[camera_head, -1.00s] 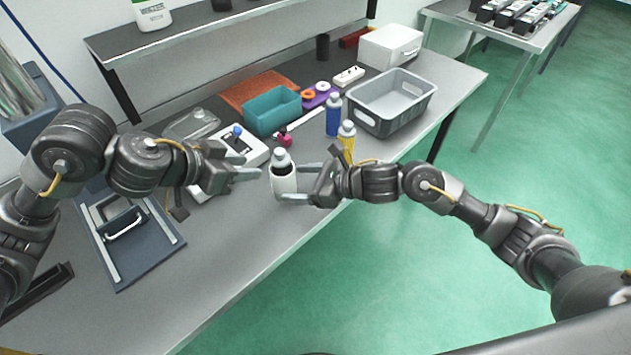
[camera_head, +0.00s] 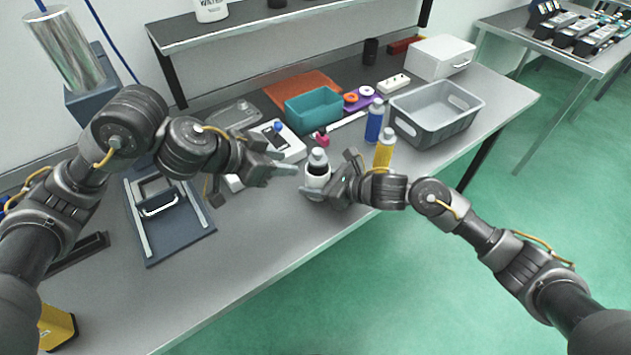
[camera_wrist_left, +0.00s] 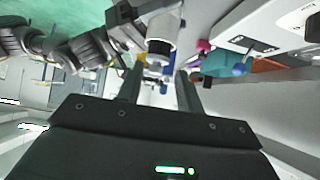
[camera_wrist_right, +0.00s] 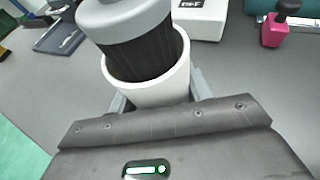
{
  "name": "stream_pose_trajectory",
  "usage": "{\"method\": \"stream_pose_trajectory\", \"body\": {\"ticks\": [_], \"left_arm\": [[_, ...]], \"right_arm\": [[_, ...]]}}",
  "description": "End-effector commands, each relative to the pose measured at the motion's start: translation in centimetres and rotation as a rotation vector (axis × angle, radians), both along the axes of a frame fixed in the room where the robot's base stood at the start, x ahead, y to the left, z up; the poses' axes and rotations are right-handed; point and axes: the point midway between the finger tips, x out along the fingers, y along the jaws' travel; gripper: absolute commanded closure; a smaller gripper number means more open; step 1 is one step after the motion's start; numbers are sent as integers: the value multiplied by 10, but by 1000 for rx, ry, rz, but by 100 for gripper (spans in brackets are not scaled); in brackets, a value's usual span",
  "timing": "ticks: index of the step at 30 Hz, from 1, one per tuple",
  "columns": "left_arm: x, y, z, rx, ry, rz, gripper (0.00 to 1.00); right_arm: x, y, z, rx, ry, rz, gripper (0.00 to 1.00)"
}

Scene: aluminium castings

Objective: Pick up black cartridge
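The black cartridge (camera_wrist_right: 150,55), a dark cylinder with a grey cap, stands in a white cup (camera_wrist_right: 150,95) in the right wrist view. The cartridge (camera_head: 318,168) is also near the bench's front edge in the head view. My right gripper (camera_head: 318,192) is at the cup with a finger on either side; I cannot tell whether both fingers press on it. My left gripper (camera_head: 290,172) is open and empty, just left of the cup, its fingers (camera_wrist_left: 158,88) apart and pointing toward it.
A blue bottle (camera_head: 374,124) and a yellow bottle (camera_head: 384,152) stand right of the cup. Behind are a white device (camera_head: 285,145), a teal bin (camera_head: 312,112) and a grey crate (camera_head: 402,132). The bench front (camera_head: 290,225) is clear.

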Motion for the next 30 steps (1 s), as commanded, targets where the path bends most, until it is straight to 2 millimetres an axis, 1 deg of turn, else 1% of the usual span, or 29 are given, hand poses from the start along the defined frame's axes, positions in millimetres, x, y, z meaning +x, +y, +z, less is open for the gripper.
{"method": "stream_pose_trajectory", "body": {"ticks": [1, 4, 10, 11, 14, 17, 20, 23, 30], "left_arm": [[0, 0, 0, 0, 0, 0, 64], [0, 0, 0, 0, 0, 0, 64], [0, 0, 0, 0, 0, 0, 64], [0, 0, 0, 0, 0, 0, 62], [0, -1, 0, 4, -9, -5, 49], [1, -5, -1, 28, -64, -35, 36], [4, -15, -2, 79, -178, -93, 36], [6, -28, -3, 167, -345, -173, 36], [11, -55, -4, 481, -772, -356, 36]], "right_arm": [[0, 0, 0, 0, 0, 0, 62], [0, 0, 0, 0, 0, 0, 75], [0, 0, 0, 0, 0, 0, 75], [0, 0, 0, 0, 0, 0, 75], [0, 0, 0, 0, 0, 0, 75], [0, 0, 0, 0, 0, 0, 75], [0, 0, 0, 0, 0, 0, 75], [0, 0, 0, 0, 0, 0, 75], [0, 0, 0, -1, 0, 0, 75]]}}
